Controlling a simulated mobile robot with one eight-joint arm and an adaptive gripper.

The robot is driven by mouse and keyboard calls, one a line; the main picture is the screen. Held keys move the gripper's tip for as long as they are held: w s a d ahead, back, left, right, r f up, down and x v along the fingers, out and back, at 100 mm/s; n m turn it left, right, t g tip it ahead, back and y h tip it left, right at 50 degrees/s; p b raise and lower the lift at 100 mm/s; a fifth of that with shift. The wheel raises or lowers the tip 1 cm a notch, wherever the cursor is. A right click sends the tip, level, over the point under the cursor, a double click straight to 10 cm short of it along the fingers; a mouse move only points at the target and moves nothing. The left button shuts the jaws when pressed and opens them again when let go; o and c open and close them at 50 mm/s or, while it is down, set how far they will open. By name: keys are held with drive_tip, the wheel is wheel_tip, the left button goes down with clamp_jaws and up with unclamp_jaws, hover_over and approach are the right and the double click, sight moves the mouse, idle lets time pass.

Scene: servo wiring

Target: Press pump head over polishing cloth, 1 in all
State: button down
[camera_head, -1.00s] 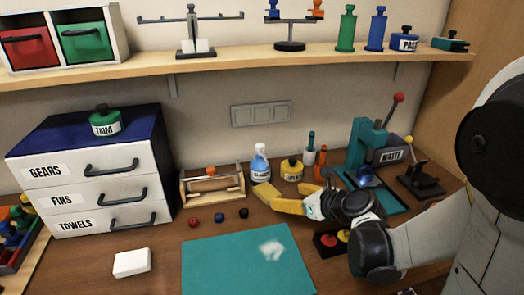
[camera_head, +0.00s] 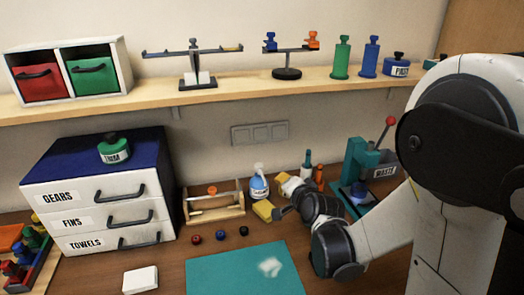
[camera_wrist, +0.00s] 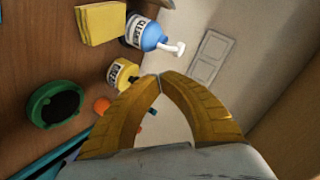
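The blue-and-white pump bottle (camera_head: 258,187) stands upright at the back of the bench; in the wrist view the bottle (camera_wrist: 146,33) lies sideways, with its white pump head (camera_wrist: 172,48) pointing right.
A yellow tin (camera_wrist: 123,74) stands beside the bottle, hidden behind my gripper in the head view. A wooden tool carrier (camera_head: 213,204) is left of the bottle. The teal press (camera_head: 358,170) stands to the right. A teal mat (camera_head: 225,278) with a white patch lies in front.

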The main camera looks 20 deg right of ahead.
drive_tip(key=w+a+r+n+t+p, duration=0.2)
drive_tip(key=r+n, duration=0.5)
drive_tip(key=n, duration=0.4)
drive_tip(key=shift+w+a+p, duration=0.3)
drive_tip(key=shift+a+p, duration=0.15)
drive_tip(key=shift+a, duration=0.2)
drive_tip(key=b, duration=0.3)
hover_over(262, 166)
wheel_tip(262, 166, down, 2)
drive_tip(key=shift+f, duration=0.25)
wheel_tip(262, 166, down, 3)
drive_tip(key=shift+w+r+b, duration=0.15)
drive_tip(key=shift+r+b, duration=0.05)
drive_tip(key=shift+b, duration=0.25)
drive_tip(key=shift+f, duration=0.6)
drive_tip(key=shift+b, duration=0.3)
